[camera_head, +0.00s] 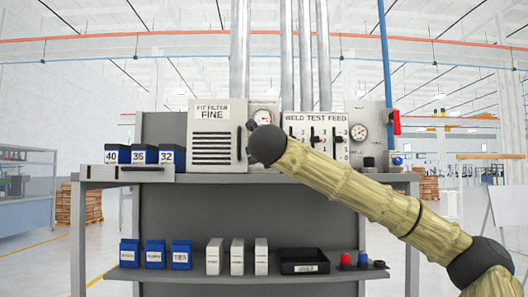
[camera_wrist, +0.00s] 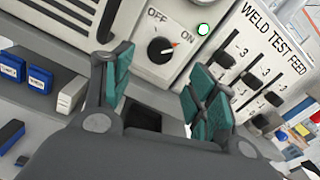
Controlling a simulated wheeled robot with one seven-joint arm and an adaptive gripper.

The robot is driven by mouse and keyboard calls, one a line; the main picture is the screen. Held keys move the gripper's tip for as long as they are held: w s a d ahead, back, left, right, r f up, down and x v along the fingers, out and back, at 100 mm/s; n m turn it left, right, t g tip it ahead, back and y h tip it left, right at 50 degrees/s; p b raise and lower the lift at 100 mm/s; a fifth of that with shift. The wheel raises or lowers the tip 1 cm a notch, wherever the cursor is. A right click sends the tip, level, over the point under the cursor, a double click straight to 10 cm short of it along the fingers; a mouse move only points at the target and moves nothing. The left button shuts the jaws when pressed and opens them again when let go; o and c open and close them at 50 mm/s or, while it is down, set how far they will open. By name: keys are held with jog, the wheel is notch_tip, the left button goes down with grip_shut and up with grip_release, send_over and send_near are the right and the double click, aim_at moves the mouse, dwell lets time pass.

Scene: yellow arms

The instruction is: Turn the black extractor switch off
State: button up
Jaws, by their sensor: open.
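The black extractor switch (camera_wrist: 161,51) is a round knob on a pale panel, between the printed words OFF and ON. Its orange-red pointer mark faces up and right, toward ON. I see no contact with the knob. In the head view the dark end of my arm covers the area right of the FIT FILTER FINE panel (camera_head: 212,112), and the switch is hidden.
The WELD TEST FEED panel (camera_head: 316,118) with black sliders stands right of the switch, close to my arm. A gauge (camera_head: 358,132) and red-handled valve (camera_head: 396,122) are further right. Blue bins (camera_head: 146,152) stand left on the grey bench (camera_head: 95,172). The lower shelf holds more bins.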

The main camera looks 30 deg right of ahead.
jog(key=p+x, duration=0.3)
jog(key=x, duration=0.5)
jog(key=shift+a, duration=0.1)
jog(key=c, duration=1)
